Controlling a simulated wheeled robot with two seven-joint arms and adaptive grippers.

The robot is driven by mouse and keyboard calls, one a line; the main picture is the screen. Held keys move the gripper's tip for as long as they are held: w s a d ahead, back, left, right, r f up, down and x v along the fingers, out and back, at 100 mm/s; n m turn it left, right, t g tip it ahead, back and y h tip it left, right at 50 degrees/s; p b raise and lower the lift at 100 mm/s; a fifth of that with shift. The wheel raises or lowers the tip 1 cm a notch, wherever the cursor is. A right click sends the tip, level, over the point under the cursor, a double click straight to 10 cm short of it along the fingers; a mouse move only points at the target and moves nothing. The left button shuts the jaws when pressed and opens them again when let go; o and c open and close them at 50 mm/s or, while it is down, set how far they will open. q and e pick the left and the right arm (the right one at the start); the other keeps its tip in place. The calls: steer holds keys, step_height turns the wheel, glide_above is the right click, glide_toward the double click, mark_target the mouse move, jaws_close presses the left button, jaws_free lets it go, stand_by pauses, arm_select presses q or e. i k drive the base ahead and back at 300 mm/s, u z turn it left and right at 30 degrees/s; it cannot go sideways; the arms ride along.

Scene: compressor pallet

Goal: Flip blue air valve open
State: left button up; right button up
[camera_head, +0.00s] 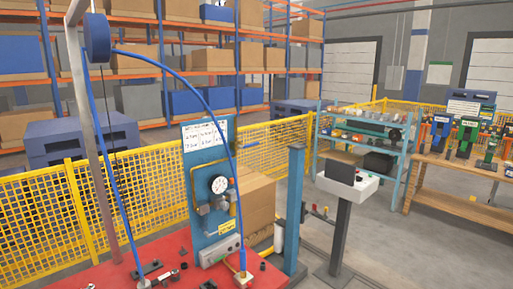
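A blue panel (197,166) stands at the back of the red pallet top (190,270). It carries a white sign (204,134), a round pressure gauge (219,184) and grey metal fittings (212,206) with yellow piping. A small blue part (233,193), possibly the valve handle, sits just right of the gauge. It is too small to tell whether it is open or closed. A blue hose (190,88) arches from a blue reel (97,38) and passes in front of the panel's right side. Neither of my grippers is in view.
A grey box (220,250) and small black parts lie on the red top. A yellow mesh fence (40,225) runs behind. A cardboard box (257,203) and a blue post (295,205) stand right of the panel. A pedestal console (346,184) stands farther right.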

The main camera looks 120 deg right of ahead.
mark_target(239, 146)
steer(key=z, duration=4.15)
steer(key=i, duration=1.55)
steer(key=u, duration=0.6)
steer(key=i, duration=0.4)
steer(key=u, duration=0.35)
